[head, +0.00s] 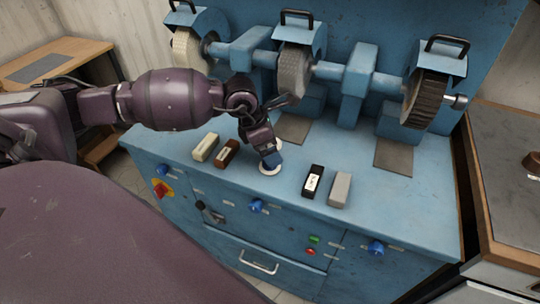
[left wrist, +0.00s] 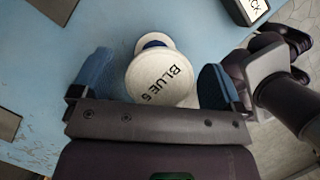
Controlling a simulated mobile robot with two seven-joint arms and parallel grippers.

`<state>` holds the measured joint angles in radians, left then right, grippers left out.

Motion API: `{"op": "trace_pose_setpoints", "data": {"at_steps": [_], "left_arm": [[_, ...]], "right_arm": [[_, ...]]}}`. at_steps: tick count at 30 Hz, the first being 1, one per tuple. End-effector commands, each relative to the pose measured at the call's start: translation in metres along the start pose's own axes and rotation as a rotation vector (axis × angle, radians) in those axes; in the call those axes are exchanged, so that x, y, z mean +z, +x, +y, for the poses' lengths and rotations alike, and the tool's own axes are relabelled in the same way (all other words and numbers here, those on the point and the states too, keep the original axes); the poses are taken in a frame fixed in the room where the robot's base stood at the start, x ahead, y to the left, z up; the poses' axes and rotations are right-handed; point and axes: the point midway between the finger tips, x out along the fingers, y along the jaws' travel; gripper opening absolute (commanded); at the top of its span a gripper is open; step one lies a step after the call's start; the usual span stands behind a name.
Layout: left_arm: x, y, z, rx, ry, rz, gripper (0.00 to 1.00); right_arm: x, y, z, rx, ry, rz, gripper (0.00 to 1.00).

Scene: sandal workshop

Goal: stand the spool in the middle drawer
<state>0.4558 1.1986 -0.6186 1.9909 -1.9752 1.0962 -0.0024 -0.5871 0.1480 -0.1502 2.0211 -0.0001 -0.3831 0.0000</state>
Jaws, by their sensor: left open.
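In the left wrist view my left gripper (left wrist: 154,82) is open, with one blue fingertip on each side of the spool and gaps between. A drawer front (head: 250,254) with a silver bar handle is low in the middle of the bench and looks shut. My right gripper is not in view.
A cream block (head: 206,147) and a brown block (head: 227,153) lie left of the spool. A black block (head: 313,181) and a grey block (head: 340,189) lie right of it. Grinding wheels (head: 293,72) stand behind. Blue knobs (head: 256,206) and a lever (head: 208,212) stick out from the bench front.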

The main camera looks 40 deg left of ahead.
Motion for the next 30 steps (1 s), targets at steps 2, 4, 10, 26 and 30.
{"op": "trace_pose_setpoints", "data": {"at_steps": [2,4,10,26,30], "left_arm": [[-0.0001,0.0104,0.0,-0.002,-0.001,0.0,0.92],[0.0,0.0138,0.0,-0.001,0.0,0.0,0.92],[0.0001,0.0135,0.0003,0.001,0.0,0.0,0.92],[0.0002,0.0132,0.0004,0.001,0.0,0.0,0.39],[0.0023,0.0086,0.0006,0.001,0.001,-0.001,0.39]], "right_arm": [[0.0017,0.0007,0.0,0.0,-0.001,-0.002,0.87],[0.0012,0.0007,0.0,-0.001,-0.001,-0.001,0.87],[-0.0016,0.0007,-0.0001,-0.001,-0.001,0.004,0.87],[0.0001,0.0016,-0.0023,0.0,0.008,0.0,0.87],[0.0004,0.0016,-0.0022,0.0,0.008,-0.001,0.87]]}}
